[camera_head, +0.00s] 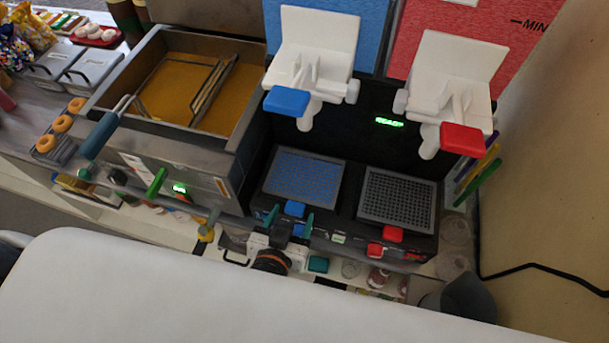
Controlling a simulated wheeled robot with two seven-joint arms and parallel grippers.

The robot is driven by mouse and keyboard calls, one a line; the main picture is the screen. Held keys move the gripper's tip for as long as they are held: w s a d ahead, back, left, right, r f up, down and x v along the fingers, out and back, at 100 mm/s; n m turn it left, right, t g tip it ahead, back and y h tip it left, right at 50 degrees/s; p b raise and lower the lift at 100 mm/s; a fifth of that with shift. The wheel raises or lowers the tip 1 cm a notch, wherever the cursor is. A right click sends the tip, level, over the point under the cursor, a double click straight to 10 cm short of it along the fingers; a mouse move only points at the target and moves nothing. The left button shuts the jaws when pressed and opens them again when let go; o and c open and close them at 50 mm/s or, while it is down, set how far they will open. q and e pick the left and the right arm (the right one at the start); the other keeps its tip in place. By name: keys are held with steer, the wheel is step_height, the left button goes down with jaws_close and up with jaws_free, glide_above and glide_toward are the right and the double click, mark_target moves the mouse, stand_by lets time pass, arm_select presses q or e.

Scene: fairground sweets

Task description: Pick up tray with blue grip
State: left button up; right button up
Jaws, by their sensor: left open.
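The tray with the blue grip has a blue mesh surface (290,174) and sits in the left bay of the black machine. Its blue grip (294,208) sticks out at the tray's front edge. My left gripper (291,220) is open just in front of the machine, with its dark teal fingers on either side of the area by the blue grip. I cannot tell whether the fingers touch it. My right gripper is not in view.
A grey mesh tray (399,198) with a red grip (392,234) sits beside it on the right. White dispensers with a blue lever (286,102) and a red lever (463,139) hang above. A fryer (184,88) with yellow oil stands left.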

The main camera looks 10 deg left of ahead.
arm_select(q)
steer(key=shift+w+f, duration=0.1)
steer(key=shift+w, duration=0.05)
steer(key=c, duration=1.2)
